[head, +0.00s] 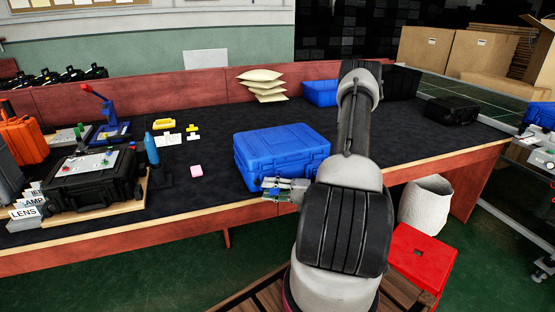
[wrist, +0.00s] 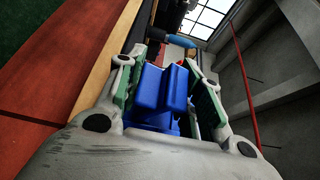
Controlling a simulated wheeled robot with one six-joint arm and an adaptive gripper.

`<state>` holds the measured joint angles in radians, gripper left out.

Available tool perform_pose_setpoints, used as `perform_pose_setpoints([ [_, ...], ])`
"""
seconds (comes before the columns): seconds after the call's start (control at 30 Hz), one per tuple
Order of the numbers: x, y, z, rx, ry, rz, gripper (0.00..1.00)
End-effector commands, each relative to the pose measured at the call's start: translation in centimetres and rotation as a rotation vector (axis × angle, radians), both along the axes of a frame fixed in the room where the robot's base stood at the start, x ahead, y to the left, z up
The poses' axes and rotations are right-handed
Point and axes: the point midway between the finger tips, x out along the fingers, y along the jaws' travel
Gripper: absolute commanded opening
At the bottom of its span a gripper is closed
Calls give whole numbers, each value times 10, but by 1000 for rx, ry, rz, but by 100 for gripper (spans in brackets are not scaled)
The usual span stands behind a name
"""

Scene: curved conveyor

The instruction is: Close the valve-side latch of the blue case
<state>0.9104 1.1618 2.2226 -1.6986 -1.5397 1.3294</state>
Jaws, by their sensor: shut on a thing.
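The blue case (head: 280,150) lies flat with its lid down near the front edge of the dark worktop, in the middle of the head view. My gripper (head: 268,186) is at the lower front left of the case, low against its front face. In the wrist view, my gripper (wrist: 165,75) has its two fingers on either side of a blue part (wrist: 152,92) of the case, which looks like a latch. The fingers are closed on it. I cannot make out the valve, and my arm hides the right end of the case's front.
A pink block (head: 196,171) and a blue bottle (head: 152,150) stand left of the case. A black instrument case (head: 92,176) lies farther left. White pillows (head: 263,84) and a blue bin (head: 321,93) are behind. A red box (head: 420,262) is on the floor.

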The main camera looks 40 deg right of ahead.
Motion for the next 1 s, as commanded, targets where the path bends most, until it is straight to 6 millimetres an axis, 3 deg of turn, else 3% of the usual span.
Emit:
perform_pose_setpoints([
  [0.6, 1, 24, 0, 1, -1, 2, 22],
  [0.87, 1, 25, 0, 1, -1, 1, 21],
  [0.9, 1, 26, 0, 1, -1, 1, 43],
  [1.0, 1, 25, 0, 0, 0, 1, 61],
])
